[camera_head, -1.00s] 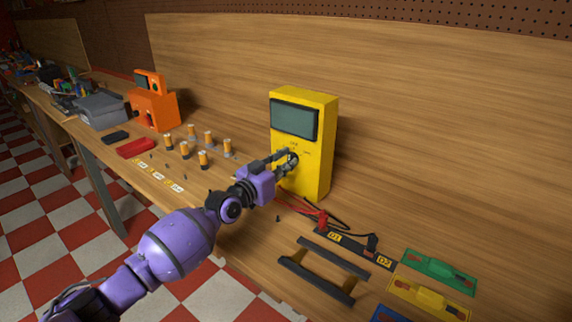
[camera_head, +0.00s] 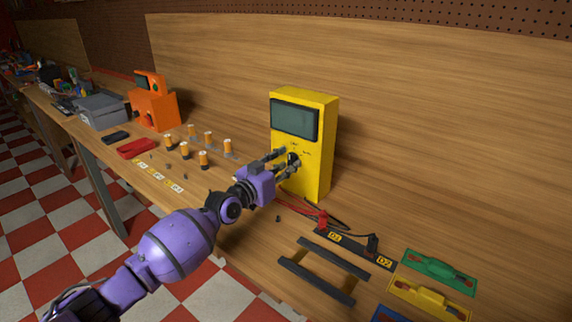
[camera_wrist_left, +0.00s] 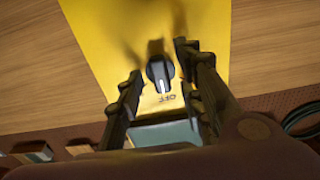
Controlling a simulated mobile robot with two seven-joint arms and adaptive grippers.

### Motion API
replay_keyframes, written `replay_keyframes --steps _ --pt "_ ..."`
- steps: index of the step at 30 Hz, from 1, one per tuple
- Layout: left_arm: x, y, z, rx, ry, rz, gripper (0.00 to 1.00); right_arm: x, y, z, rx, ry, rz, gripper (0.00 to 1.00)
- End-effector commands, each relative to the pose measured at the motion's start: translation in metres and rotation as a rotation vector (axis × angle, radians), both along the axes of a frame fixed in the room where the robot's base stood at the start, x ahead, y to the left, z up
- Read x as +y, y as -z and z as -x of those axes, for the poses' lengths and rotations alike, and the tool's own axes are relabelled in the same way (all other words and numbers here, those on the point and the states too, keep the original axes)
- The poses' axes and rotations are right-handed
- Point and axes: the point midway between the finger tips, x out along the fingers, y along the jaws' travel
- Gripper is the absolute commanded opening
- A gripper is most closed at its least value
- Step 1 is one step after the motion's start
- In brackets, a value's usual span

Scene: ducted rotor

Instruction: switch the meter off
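The yellow meter (camera_head: 317,150) stands upright on the bench with a grey display (camera_head: 294,119) on its front. Its black dial (camera_head: 293,159) is partly behind my left gripper (camera_head: 285,160) in the head view. In the left wrist view the dial (camera_wrist_left: 160,71) shows clearly, and its white mark points at the OFF label (camera_wrist_left: 166,97). My left gripper (camera_wrist_left: 158,62) is open, with one finger on each side of the dial and a gap on both sides. My right gripper is in neither view.
Red and black test leads (camera_head: 313,213) lie at the meter's foot. A black stand (camera_head: 324,268) and green (camera_head: 438,270) and yellow (camera_head: 428,297) plates lie to the right. Several orange-and-grey cylinders (camera_head: 203,158) and an orange device (camera_head: 153,103) stand to the left.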

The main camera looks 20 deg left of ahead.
Motion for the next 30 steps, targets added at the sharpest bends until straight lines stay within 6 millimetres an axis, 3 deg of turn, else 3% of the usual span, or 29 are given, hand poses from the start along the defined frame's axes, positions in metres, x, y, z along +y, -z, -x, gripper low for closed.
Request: replay_keyframes --steps 5,18,24,30 --pt "0.007 0.002 0.017 0.002 -0.001 -0.001 0.34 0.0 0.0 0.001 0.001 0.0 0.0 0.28" --pt "0.036 0.001 0.098 0.001 0.0 -0.003 0.34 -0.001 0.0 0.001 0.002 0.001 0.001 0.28" --pt "0.041 0.0 0.112 0.001 0.0 0.0 0.34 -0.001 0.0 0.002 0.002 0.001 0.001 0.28" --pt "0.041 0.0 0.113 0.0 0.0 0.0 0.34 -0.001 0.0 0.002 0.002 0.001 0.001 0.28"
